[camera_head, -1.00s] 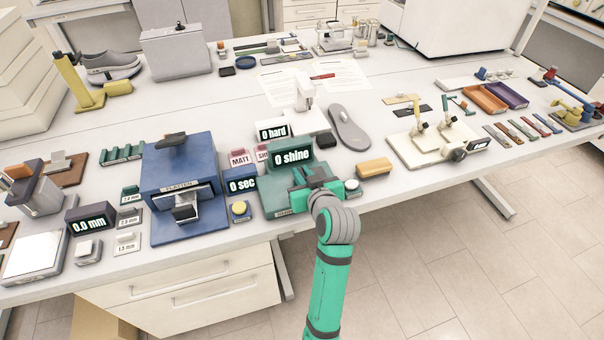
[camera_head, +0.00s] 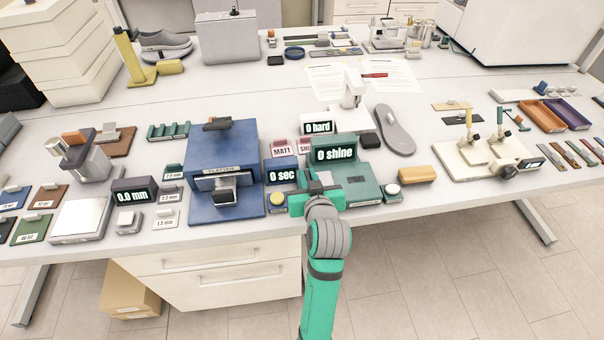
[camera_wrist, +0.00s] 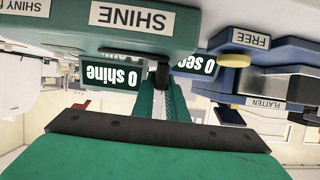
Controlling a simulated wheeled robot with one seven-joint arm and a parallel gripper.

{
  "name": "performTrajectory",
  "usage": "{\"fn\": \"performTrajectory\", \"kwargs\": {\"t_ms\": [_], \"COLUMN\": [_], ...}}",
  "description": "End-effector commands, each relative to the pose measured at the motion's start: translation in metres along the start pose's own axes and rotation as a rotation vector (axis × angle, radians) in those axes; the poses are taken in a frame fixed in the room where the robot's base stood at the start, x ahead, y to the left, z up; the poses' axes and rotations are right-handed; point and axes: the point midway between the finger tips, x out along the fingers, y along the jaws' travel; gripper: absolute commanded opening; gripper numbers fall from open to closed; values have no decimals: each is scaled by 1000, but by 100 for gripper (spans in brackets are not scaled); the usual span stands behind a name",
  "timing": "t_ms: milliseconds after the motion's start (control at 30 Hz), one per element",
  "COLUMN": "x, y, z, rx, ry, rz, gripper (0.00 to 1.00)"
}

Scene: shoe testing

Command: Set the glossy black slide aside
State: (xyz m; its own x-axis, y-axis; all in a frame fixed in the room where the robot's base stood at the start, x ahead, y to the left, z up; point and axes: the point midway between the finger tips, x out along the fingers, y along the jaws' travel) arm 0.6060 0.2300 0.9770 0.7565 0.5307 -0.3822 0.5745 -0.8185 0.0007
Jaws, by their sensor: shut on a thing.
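My gripper (camera_head: 320,184) is at the front left of the teal shine meter (camera_head: 367,190), close to the blue timer with the yellow button. In the wrist view my gripper (camera_wrist: 162,92) is shut on a small dark piece, the glossy black slide (camera_wrist: 163,74), which shows only as a dark sliver between the fingers. The fingers and arm hide most of it in the head view. The meter's display (camera_head: 334,154) reads "0 shine". The meter also shows in the wrist view (camera_wrist: 145,20), very near the fingers.
The blue timer's display (camera_head: 283,175) and yellow button (camera_head: 277,199) stand just left of my gripper. A blue press (camera_head: 222,175) stands further left. A yellow block (camera_head: 417,174) and a grey sole (camera_head: 395,130) lie to the right. Pink tags (camera_head: 283,149) stand behind the timer.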

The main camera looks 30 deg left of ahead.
Motion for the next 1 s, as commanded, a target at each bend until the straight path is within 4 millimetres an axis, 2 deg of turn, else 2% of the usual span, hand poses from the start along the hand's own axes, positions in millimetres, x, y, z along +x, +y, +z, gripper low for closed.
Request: {"fn": "performTrajectory", "kwargs": {"t_ms": [367,400,467,500,833,1000], "x": [-2,-2,-1,-2,-4,-17], "y": [-1,-1,-2,-1,3,8], "z": [2,2,2,2,1,-2], "rx": [5,4,4,4,5,4], "ry": [-5,-5,-4,-4,-1,0], "rz": [3,2,1,3,8,9], "gripper": [0,15,29,31,31,31]}}
